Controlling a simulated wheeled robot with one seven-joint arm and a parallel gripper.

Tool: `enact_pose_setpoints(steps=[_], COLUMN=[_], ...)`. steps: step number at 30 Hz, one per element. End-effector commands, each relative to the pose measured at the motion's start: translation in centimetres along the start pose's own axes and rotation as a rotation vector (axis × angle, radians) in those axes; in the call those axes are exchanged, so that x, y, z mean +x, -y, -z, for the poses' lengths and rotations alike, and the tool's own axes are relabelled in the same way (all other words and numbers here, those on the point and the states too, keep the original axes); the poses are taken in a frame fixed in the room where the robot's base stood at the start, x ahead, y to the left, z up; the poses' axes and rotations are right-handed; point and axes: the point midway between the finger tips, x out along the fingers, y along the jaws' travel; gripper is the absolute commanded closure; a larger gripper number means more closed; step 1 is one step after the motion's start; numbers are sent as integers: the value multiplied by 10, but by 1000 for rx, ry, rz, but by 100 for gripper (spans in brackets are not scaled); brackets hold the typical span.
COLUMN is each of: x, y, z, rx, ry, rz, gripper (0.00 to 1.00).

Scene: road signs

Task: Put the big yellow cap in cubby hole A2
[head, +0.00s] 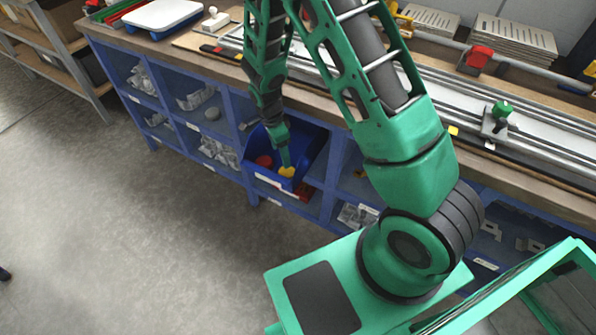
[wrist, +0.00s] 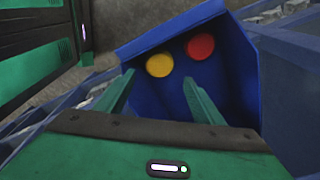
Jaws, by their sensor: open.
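A yellow cap (head: 287,171) lies in a blue bin (head: 313,152) that sits tilted in the blue shelving under the workbench. In the wrist view the yellow cap (wrist: 159,65) shows in line with the gap between my fingertips, seemingly just past them. My gripper (wrist: 158,79) is open, with its fingers pointing into the bin. In the head view my gripper (head: 284,155) is at the bin, just above the yellow cap. I cannot tell whether a finger touches it. The cubby labels are too small to read, so I cannot pick out A2.
A red cap (head: 264,161) lies left of the yellow cap in the bin. Neighbouring cubbies hold small parts, such as grey pieces (head: 218,151). The wooden bench top (head: 222,69) overhangs the cubbies. The grey floor (head: 120,215) in front is clear.

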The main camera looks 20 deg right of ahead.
Motion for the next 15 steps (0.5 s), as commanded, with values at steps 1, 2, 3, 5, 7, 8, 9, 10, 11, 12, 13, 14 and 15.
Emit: enact_pose_setpoints(steps=[1, 2, 3, 5, 7, 8, 9, 10, 11, 12, 13, 14, 15], x=[3, 6, 10, 19, 30, 34, 39, 43, 46, 49, 51, 53, 54], y=[0, 0, 0, -1, -1, -1, -1, -1, -1, -1, -1, -1, -1], z=[-2, -2, -2, -2, -2, -2, -2, -2, -2, -3, -3, -3, -3], rx=[-3, -4, -4, -3, -3, -3, -4, -4, -4, -4, -4, -4, -4], ry=[1, 1, 1, 0, 0, 0, 0, 0, 0, 0, 0, 0, 0], rz=[-1, -1, -1, -4, -3, -4, -3, -3, -2, -2, -1, -1, -1], gripper=[38, 38, 38, 38, 38, 38, 38, 38, 38, 38, 38, 38, 38])
